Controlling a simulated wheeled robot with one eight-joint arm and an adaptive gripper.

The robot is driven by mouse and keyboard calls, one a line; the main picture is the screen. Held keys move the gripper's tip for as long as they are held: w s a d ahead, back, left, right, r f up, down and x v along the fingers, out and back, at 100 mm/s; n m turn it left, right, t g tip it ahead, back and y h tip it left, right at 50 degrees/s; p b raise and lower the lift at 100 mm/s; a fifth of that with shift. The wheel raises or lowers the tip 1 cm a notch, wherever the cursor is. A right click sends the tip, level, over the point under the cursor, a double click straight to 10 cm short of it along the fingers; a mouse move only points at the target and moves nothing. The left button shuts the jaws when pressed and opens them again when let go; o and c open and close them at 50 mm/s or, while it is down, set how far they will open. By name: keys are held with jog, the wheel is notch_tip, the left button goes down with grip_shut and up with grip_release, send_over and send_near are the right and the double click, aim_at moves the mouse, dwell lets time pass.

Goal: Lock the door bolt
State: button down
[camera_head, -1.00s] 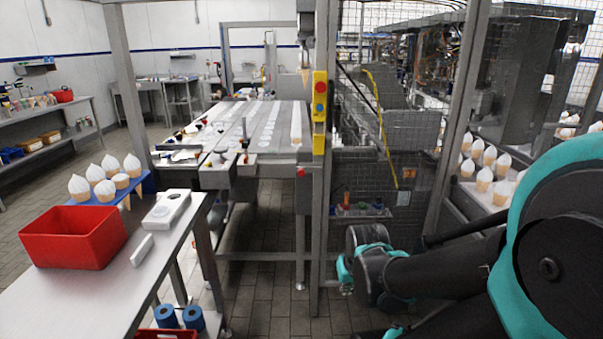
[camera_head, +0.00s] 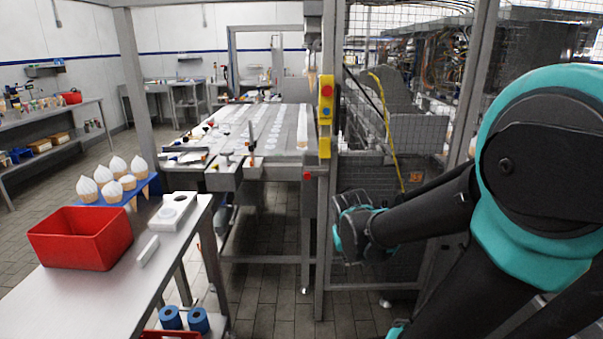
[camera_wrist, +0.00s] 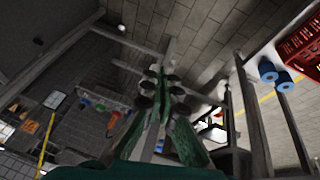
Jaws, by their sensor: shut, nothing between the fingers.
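A yellow lock unit (camera_head: 325,100) with a red and a blue button is fixed to the upright metal post beside the mesh door (camera_head: 388,140). A smaller yellow piece (camera_head: 324,148) sits just below it. I cannot tell clearly which part is the bolt or how it stands. My gripper (camera_wrist: 158,75) shows in the wrist view with its green fingers and dark pads together and nothing between them. In the head view my wrist is low in front of the mesh, right of the post and below the yellow unit. The fingers are not clear there.
A bench (camera_head: 110,300) at the left carries a red bin (camera_head: 82,238) and a white block. Ice-cream cones stand in a blue holder (camera_head: 148,190). A conveyor table (camera_head: 250,130) lies behind the post. Tiled floor is free in front of it.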

jog(key=w+a+r+n+t+h, duration=0.1)
jog(key=w+a+r+h, duration=0.15)
jog(key=w+r, duration=0.45)
jog(key=w+a+r+h, duration=0.1)
jog(key=w+a+r, duration=0.15)
jog(key=w, duration=0.85)
jog(key=w+a+r+t+h, duration=0.1)
jog(key=w+a+r+t, duration=0.1)
jog(key=w+a+r, duration=0.2)
jog(key=w+a+r+n+t+h, duration=0.1)
jog(key=w+a+r, duration=0.4)
jog(key=w+a, duration=0.5)
jog(key=shift+w+a+t, duration=0.3)
jog(key=shift+a+t, duration=0.1)
jog(key=shift+a, duration=0.1)
jog(key=shift+h, duration=0.25)
jog(key=s+d+f+x, duration=0.1)
jog(key=s+x, duration=0.1)
jog(key=x, duration=1.1)
jog(key=shift+f, duration=0.15)
jog(key=shift+s+d, duration=0.1)
